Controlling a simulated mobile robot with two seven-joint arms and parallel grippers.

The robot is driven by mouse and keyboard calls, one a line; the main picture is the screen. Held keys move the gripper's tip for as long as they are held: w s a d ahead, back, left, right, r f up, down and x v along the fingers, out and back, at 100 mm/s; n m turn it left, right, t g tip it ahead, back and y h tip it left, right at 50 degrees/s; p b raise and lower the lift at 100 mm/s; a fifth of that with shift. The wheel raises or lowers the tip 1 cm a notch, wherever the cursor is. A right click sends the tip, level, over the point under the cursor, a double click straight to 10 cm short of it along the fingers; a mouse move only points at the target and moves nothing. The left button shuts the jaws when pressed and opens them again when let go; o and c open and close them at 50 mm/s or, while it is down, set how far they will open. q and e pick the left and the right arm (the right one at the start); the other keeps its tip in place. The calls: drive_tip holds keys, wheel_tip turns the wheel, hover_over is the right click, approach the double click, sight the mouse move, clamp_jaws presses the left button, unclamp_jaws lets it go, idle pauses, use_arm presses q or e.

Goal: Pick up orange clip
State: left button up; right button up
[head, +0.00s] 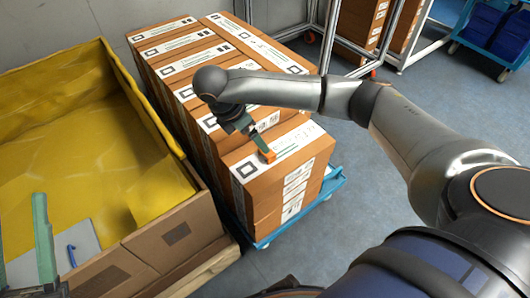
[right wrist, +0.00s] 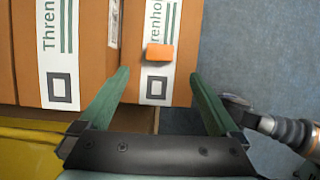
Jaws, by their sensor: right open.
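The orange clip (head: 268,157) is a small orange block on the white label strip of the nearest cardboard box (head: 262,186). It also shows in the right wrist view (right wrist: 160,53), lying on the label above a printed square. My right gripper (head: 250,132) is open, with its green fingers above the box top. In the right wrist view, the clip lies between the lines of the fingers (right wrist: 160,74), just beyond the tips, and it appears ungripped. My left gripper (head: 22,240) is partly cut off at the lower left, with its green fingers apart and nothing seen between them.
Several labelled boxes (head: 192,62) stand in rows on a blue cart (head: 335,181). A large carton lined with yellow (head: 60,120) stands at the left, holding a grey sheet (head: 87,243) with a blue hook-like item (head: 71,256). Floor (head: 365,215) is clear right of the cart.

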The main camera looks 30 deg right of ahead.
sight(271, 156)
drive_tip(key=b+x, duration=0.1)
drive_tip(key=x, duration=0.3)
drive_tip(key=shift+f, duration=0.15)
drive_tip(key=b+x, duration=0.1)
drive_tip(key=x, duration=0.4)
drive_tip(key=shift+d+b, duration=0.3)
use_arm(q)
drive_tip(key=h, duration=0.1)
drive_tip(key=s+m+h, duration=0.2)
drive_tip(key=shift+s+d+r, duration=0.2)
drive_tip(key=shift+d+r, duration=0.05)
use_arm(e)
drive_tip(key=shift+c, duration=0.4)
drive_tip(key=c, duration=1.3)
